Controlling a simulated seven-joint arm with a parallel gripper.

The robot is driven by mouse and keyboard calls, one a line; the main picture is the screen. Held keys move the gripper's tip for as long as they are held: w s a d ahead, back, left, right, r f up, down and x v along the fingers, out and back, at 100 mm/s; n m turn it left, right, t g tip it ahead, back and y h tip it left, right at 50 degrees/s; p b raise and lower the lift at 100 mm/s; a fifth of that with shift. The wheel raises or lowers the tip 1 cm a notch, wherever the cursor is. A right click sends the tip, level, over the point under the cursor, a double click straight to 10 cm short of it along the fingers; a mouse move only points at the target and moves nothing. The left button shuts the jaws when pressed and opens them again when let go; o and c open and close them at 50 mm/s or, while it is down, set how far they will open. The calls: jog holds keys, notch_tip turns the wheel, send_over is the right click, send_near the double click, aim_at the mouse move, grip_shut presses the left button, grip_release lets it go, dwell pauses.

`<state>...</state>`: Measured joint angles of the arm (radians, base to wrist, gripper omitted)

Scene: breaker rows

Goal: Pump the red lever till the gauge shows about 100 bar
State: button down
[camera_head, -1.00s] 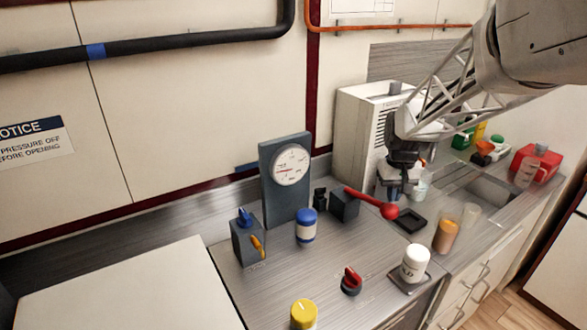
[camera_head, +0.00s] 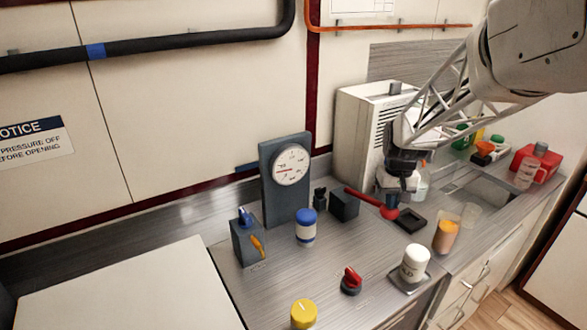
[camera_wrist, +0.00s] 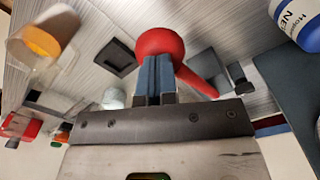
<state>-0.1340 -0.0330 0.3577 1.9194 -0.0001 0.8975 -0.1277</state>
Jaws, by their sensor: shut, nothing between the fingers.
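The red lever (camera_head: 366,199) juts out to the right from its dark block (camera_head: 344,205) on the steel counter and ends in a round red knob (camera_head: 389,212). My gripper (camera_head: 392,203) is at the knob end of the lever, with its fingers closed together. In the wrist view, the shut fingertips (camera_wrist: 153,65) overlap the red knob (camera_wrist: 160,45); I cannot tell for sure whether they touch it. The gauge (camera_head: 291,165) is a white dial on a dark upright panel (camera_head: 268,197). Its needle points left, toward the low side; the numbers are too small to read.
A blue-capped bottle (camera_head: 306,227) stands in front of the gauge panel. A white jar (camera_head: 414,262), an orange-filled beaker (camera_head: 446,235), a red knob switch (camera_head: 351,280) and a yellow-capped jar (camera_head: 303,314) stand nearer the front. A dark tray (camera_head: 411,221) lies beside the lever.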

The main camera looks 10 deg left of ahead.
aim_at(388, 217)
jog(key=shift+f, duration=3.15)
jog(key=shift+r, duration=4.35)
jog(key=shift+f, duration=0.2)
jog(key=shift+f, duration=2.65)
jog(key=shift+r, duration=2.85)
